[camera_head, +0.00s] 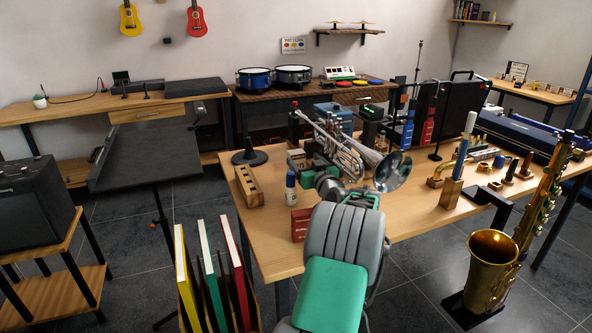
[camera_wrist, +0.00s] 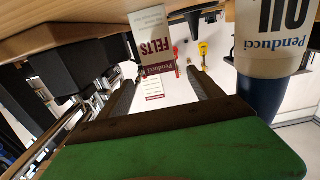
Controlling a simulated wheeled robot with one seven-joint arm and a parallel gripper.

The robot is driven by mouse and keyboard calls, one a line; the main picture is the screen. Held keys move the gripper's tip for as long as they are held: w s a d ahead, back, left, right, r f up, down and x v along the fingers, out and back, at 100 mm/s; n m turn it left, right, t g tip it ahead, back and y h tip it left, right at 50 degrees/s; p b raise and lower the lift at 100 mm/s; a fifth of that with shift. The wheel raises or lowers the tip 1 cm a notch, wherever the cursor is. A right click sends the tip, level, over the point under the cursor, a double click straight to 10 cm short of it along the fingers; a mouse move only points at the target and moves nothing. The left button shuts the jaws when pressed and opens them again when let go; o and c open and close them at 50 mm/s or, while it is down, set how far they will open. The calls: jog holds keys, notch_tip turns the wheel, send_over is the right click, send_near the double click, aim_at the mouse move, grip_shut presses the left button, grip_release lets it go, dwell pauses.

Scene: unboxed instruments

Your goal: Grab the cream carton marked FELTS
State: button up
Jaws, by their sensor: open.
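The cream carton marked FELTS (camera_wrist: 151,42) stands on the table ahead of my gripper, upside down in the wrist view, with a maroon Penducci band. In the head view it appears as a small cream and brown box (camera_head: 296,159) left of my gripper. My gripper (camera_wrist: 160,80) is open, and its two dark fingers point toward the carton, one on each side of it in the picture. I see no finger touching it. In the head view my gripper (camera_head: 312,177) is partly hidden among other items.
A white Penducci OIL bottle with a blue cap (camera_wrist: 268,50) stands close beside the right finger in the wrist view. It also shows in the head view (camera_head: 291,188). A red box (camera_head: 299,226), wooden block (camera_head: 248,186), black cone stand (camera_head: 249,153) and trumpet (camera_head: 340,145) are nearby.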

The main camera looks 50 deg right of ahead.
aim_at(298, 154)
jog(key=x, duration=0.6)
jog(key=shift+w+d+f, duration=0.1)
jog(key=shift+w, duration=0.3)
jog(key=shift+w+d, duration=0.15)
jog(key=shift+w, duration=0.05)
